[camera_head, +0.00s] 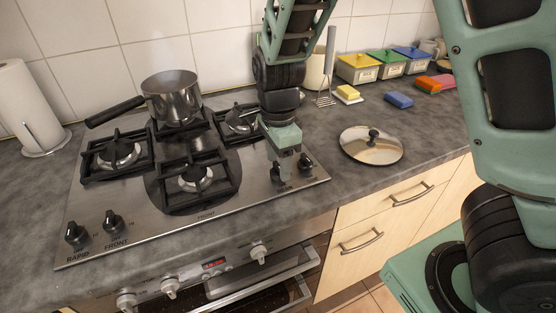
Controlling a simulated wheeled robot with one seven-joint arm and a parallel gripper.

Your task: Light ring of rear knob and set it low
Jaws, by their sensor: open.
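The steel hob (250,205) has two black knobs at its right front. One knob (276,172) is at the left of my gripper, with small lettering below it that looks like REAR. The other knob (305,162) is at the right. My gripper (286,168) is open and points down over this pair, partly hiding the area between them; I cannot tell whether it touches either. A steel saucepan (173,98) with a black handle stands on the back burner. I see no flame at any burner.
Knobs marked RAPID (76,234) and FRONT (114,222) are at the hob's left front. A glass lid (371,145) lies on the counter to the right. Butter (348,93), a blue sponge (398,100) and lidded tubs (357,68) are further back. A paper roll (30,108) stands left.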

